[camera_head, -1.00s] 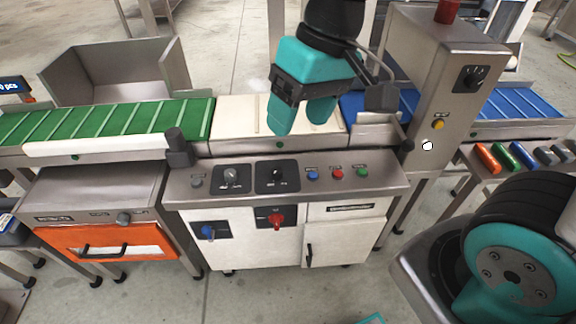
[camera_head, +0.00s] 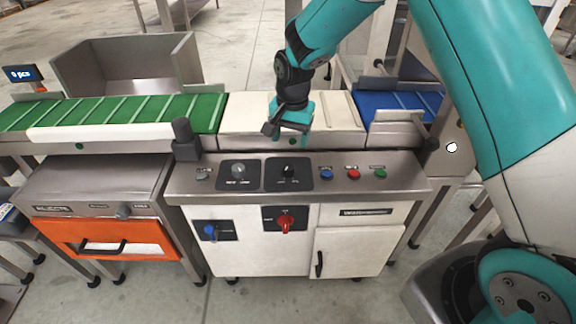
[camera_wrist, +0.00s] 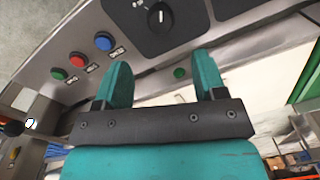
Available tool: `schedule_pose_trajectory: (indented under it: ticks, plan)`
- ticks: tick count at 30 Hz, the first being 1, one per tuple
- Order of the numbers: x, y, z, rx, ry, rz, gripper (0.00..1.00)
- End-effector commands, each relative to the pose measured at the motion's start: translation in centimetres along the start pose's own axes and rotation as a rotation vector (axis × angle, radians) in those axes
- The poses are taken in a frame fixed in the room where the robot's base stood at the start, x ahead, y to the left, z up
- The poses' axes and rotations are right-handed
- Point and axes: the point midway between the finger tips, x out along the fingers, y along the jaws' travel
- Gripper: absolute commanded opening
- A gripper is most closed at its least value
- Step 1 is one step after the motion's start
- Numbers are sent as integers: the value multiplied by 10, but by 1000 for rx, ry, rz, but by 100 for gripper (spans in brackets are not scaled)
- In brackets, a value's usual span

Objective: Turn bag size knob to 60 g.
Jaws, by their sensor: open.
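Two dial knobs sit on black plates on the steel console top. The left knob (camera_head: 238,171) looks silver-grey, and the right knob (camera_head: 289,169) is black with a white pointer line. Their labels are too small to read, so I cannot tell which sets bag size. The black knob also shows at the top of the wrist view (camera_wrist: 160,17), beyond my fingertips. My gripper (camera_head: 290,128) is open and empty, behind the console over the cream belt's front edge. In the wrist view its two teal fingers (camera_wrist: 160,72) are apart, touching no knob.
Blue (camera_head: 327,174), red (camera_head: 353,174) and green (camera_head: 380,174) buttons stand right of the knobs. A dark post (camera_head: 185,140) rises at the console's left. A red switch (camera_head: 286,223) and blue switch (camera_head: 211,231) are on the front. The cream belt (camera_head: 245,113) runs behind.

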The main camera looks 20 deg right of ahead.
Motion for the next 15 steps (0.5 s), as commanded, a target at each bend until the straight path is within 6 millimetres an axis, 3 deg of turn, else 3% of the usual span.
schedule_pose_trajectory:
  ticks: [3, 9, 15]
  plan:
    - [30, 1, 1, -1, -4, 4, 64]
    - [70, 0, 1, -2, -2, 1, 64]
    - [93, 0, 0, -2, -1, 0, 64]
